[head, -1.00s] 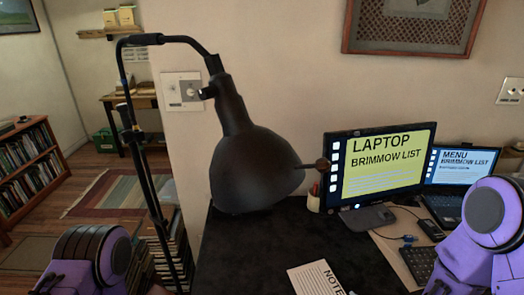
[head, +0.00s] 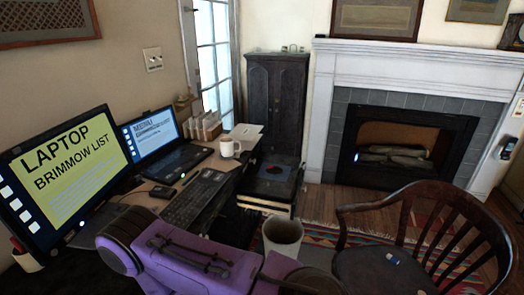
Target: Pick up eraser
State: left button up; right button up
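I cannot make out an eraser for certain. A tiny blue-and-white item (head: 392,258) lies on the seat of the dark wooden chair (head: 352,272) at the lower right; it is too small to identify. No gripper fingers show in the head view. One of my purple arms crosses the bottom of the picture in front of the desk, and its gripper is out of sight. My other arm is not in view.
The desk at left holds a monitor (head: 62,172), a laptop (head: 180,160), a keyboard (head: 196,197) and a white mug (head: 229,149). A bin (head: 283,237) stands beyond my arm. A fireplace (head: 400,145) and a dark cabinet (head: 275,100) stand behind.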

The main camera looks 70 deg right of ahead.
aim_at(394, 260)
jog(key=z, duration=1.3)
jog(key=k, duration=0.3)
jog(key=z, duration=2.15)
